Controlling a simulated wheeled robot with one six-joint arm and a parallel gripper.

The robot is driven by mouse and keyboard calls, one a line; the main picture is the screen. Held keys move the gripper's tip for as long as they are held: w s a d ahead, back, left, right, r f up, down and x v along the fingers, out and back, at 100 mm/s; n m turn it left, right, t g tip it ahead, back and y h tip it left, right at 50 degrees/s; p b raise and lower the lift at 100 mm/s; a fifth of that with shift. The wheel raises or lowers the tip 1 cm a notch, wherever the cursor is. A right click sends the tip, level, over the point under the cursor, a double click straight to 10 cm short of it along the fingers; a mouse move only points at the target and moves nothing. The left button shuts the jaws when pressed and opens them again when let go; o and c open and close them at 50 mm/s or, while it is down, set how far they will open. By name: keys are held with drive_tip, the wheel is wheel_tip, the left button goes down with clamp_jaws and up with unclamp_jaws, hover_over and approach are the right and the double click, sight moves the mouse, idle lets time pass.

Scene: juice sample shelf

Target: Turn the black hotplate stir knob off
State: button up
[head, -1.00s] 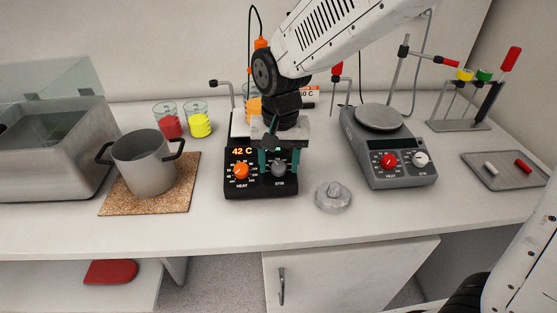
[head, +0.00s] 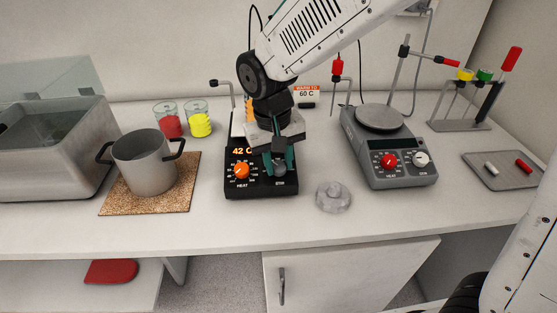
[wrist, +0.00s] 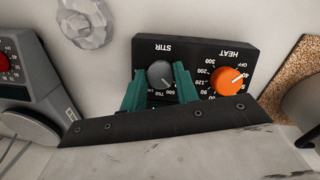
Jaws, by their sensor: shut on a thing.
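The black hotplate (head: 262,190) stands mid-bench, its display reading 42 C. Its orange heat knob (head: 241,171) is on the left of the front panel and its grey stir knob (head: 279,170) on the right. My gripper (head: 280,163) is over the panel, with its teal fingers on either side of the stir knob, shut on it. In the wrist view the grey stir knob (wrist: 160,73) sits between the fingertips (wrist: 158,80), with the heat knob (wrist: 229,81) to the right. Part of the stir scale is hidden by the fingers.
A grey hotplate (head: 408,175) with a red and a white knob stands to the right. A grey pot (head: 143,164) on a cork mat (head: 117,205) stands left. The bench front is clear.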

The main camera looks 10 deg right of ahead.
drive_tip(key=n+h, duration=0.1)
drive_tip(key=n, duration=0.2)
drive_tip(key=shift+a+n, duration=0.1)
drive_tip(key=shift+n, duration=0.2)
drive_tip(key=shift+n+t+h, duration=0.5)
drive_tip(key=shift+n+t, duration=0.1)
drive_tip(key=shift+n, duration=1.3)
drive_tip(key=o, duration=1)
drive_tip(key=shift+c, duration=0.2)
drive_tip(key=shift+r, duration=0.1)
drive_tip(key=v, duration=0.7)
drive_tip(key=shift+r, duration=0.3)
